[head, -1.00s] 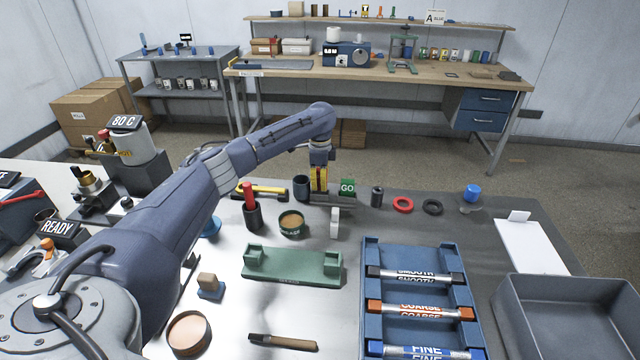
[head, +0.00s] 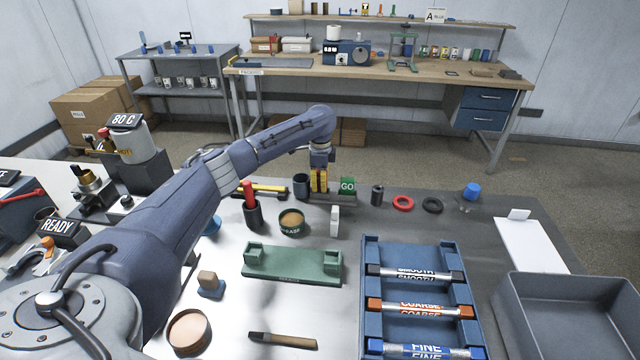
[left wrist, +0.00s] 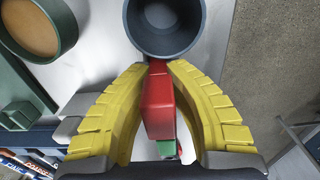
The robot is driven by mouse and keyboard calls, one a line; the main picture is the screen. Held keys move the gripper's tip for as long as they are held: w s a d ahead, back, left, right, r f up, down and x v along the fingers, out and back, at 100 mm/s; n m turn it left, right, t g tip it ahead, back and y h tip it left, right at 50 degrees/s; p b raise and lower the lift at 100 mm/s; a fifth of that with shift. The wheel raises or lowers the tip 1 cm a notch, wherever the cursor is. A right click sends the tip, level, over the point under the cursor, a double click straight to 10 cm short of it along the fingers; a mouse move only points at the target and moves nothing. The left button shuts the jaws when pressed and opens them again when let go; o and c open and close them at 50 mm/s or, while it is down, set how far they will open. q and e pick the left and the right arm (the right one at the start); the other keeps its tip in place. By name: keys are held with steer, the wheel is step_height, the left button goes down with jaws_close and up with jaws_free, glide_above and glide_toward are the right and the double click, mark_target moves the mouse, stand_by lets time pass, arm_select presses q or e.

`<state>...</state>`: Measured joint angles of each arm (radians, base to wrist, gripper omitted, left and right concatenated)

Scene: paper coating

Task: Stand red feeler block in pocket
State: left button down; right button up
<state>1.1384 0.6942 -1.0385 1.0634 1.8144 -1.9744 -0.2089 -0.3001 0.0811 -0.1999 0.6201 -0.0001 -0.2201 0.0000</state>
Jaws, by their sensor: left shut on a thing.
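My left gripper (head: 319,182) is at the far side of the table, pointing down, between a dark grey cup (head: 302,188) and a green block marked GO (head: 347,186). In the left wrist view, its yellow fingers (left wrist: 160,105) are shut on the red feeler block (left wrist: 158,103). The fingers mostly hide the block in the head view. A small green part shows just below the red block in the wrist view. The grey cup (left wrist: 165,25) is close to the fingertips there. I cannot make out the pocket, or whether the block touches its base. My right gripper is not in view.
A white upright piece (head: 335,221) and a round green tin (head: 292,222) stand in front of the gripper. A green cradle (head: 292,266) is nearer.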

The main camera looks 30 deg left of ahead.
arm_select(q)
steer(key=shift+f, duration=0.55)
steer(key=c, duration=1.4)
jaws_free()
steer(key=shift+o, duration=0.2)
steer(key=shift+r, duration=0.1)
step_height(320, 180, up, 12)
steer(key=shift+f, duration=0.1)
